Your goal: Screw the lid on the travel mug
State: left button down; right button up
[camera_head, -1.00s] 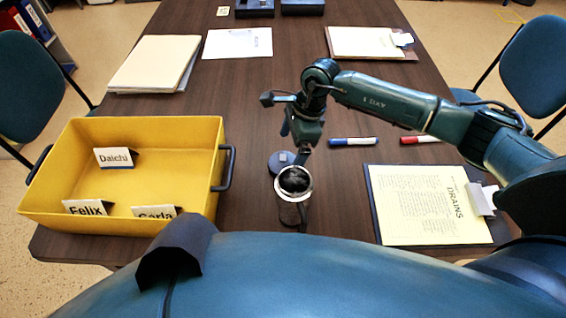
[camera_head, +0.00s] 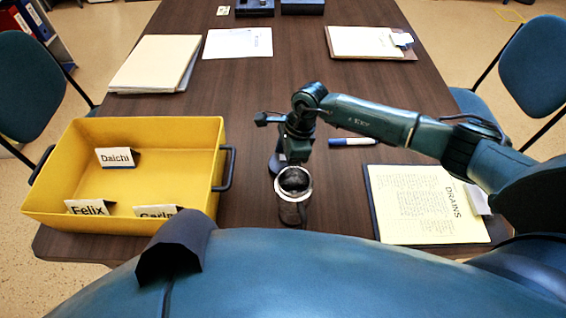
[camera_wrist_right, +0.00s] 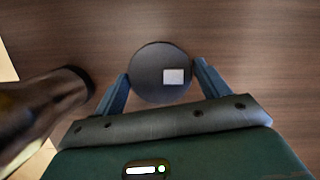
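The travel mug (camera_head: 294,205) stands upright and open on the table near my body, with a silver rim and dark inside. In the right wrist view the mug (camera_wrist_right: 40,105) shows at the left, blurred and cut off. The lid (camera_wrist_right: 152,68), a dark round disc with a pale square on it, is between the two fingers of my right gripper (camera_wrist_right: 162,68). The fingers are spread at its sides, and I cannot tell if they touch it. In the head view my right gripper (camera_head: 284,168) hides most of the lid, just behind the mug. My left gripper is out of view.
A yellow tray (camera_head: 160,127) with name cards stands at the left. A clipboard (camera_head: 374,205) with a yellow sheet lies right of the mug. A blue marker (camera_head: 352,141) lies behind it. Papers lie farther back, and the table's middle is clear.

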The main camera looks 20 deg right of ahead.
aim_at(285, 162)
jog(key=c, duration=0.6)
jog(key=shift+r, duration=0.1)
notch_tip(285, 162, up, 10)
jog(key=shift+f+b, duration=0.1)
jog(key=shift+b, duration=0.25)
